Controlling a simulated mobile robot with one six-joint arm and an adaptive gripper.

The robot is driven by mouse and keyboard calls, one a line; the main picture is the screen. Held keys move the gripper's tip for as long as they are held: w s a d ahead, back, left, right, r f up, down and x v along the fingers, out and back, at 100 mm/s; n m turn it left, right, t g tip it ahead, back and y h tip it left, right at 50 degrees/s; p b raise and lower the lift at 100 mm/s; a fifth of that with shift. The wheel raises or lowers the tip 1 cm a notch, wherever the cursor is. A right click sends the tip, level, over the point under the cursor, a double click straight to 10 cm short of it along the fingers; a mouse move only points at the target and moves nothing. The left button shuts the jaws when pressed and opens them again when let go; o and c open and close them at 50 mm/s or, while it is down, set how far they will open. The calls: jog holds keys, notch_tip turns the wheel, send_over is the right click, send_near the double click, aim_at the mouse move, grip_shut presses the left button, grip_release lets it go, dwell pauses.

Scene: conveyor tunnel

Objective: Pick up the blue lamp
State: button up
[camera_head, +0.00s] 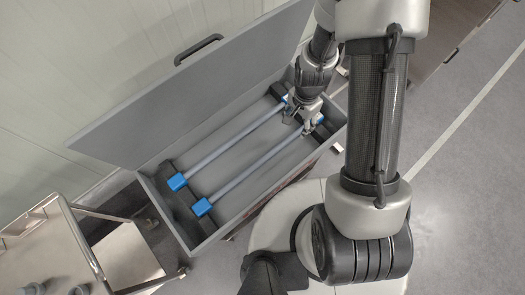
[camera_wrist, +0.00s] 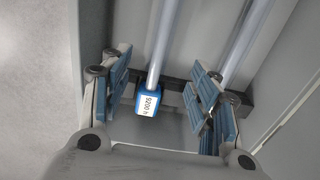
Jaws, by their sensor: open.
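Two long grey tube lamps with blue end caps lie side by side in a grey box. In the head view one lamp (camera_head: 235,142) is on the lid side and the other lamp (camera_head: 252,173) on the near side. My gripper (camera_head: 299,123) is over their right end. In the wrist view my gripper (camera_wrist: 160,84) is open, with a finger on each side of one lamp's blue cap (camera_wrist: 147,100), which bears a white label reading "9200 h". This seems to be the near lamp. The other tube (camera_wrist: 245,40) runs behind the right finger, its end hidden.
The box (camera_head: 208,236) has raised walls and dark end supports (camera_head: 181,212). Its grey lid (camera_head: 185,85) stands open along the back, by a pale wall. A metal cart (camera_head: 85,243) is at the lower left. Open floor (camera_head: 470,190) lies on the right.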

aim_at(295, 133)
notch_tip(295, 133, down, 9)
jog(key=b, duration=0.3)
jog(key=shift+f, duration=0.15)
grip_shut()
dwell(0.7)
